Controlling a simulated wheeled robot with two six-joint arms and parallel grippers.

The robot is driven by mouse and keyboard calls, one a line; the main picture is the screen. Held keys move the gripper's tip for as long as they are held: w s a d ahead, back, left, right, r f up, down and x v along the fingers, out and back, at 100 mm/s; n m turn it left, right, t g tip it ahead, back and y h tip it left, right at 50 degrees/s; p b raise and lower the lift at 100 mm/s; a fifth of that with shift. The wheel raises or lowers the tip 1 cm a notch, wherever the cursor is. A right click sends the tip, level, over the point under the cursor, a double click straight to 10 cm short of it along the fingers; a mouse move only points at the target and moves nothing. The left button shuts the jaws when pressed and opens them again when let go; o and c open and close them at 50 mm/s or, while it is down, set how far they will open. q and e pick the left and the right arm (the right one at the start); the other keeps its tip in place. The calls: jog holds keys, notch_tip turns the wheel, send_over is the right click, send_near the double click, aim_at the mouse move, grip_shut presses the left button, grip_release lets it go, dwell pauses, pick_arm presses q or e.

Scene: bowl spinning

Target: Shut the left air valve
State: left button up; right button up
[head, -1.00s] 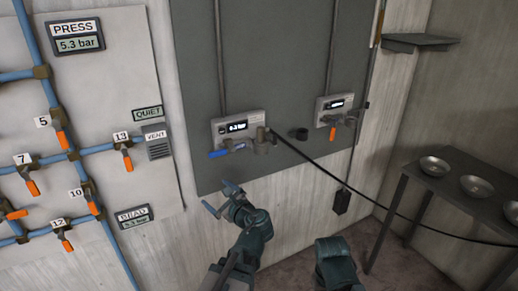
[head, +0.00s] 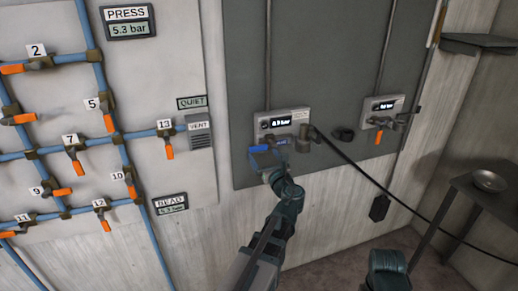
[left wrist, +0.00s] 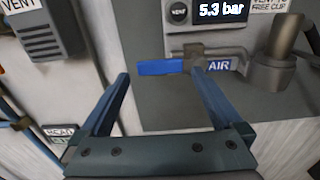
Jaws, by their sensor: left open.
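The left air valve has a blue lever handle (head: 260,149) at the lower left of the left panel unit (head: 281,124). In the left wrist view the blue handle (left wrist: 160,67) lies horizontal, pointing left from the valve body, beside an AIR label (left wrist: 219,65). My left gripper (head: 268,162) is just below the handle. In the left wrist view its jaws (left wrist: 160,76) are open, with the tips on either side of the handle's lower edge and nothing held. Whether a tip touches the valve is unclear. My right gripper is out of view.
The unit's display (left wrist: 222,10) reads 5.3 bar. A black hose (head: 362,172) runs right from the unit. A second unit (head: 383,107) with an orange handle (head: 378,138) is to the right. A pipe board with orange valves fills the left. A table holds a bowl (head: 489,180).

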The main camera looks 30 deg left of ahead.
aim_at(259, 149)
pick_arm(q)
jog(key=x, duration=0.5)
jog(key=shift+w+a, duration=0.25)
jog(key=shift+a, duration=0.05)
grip_shut()
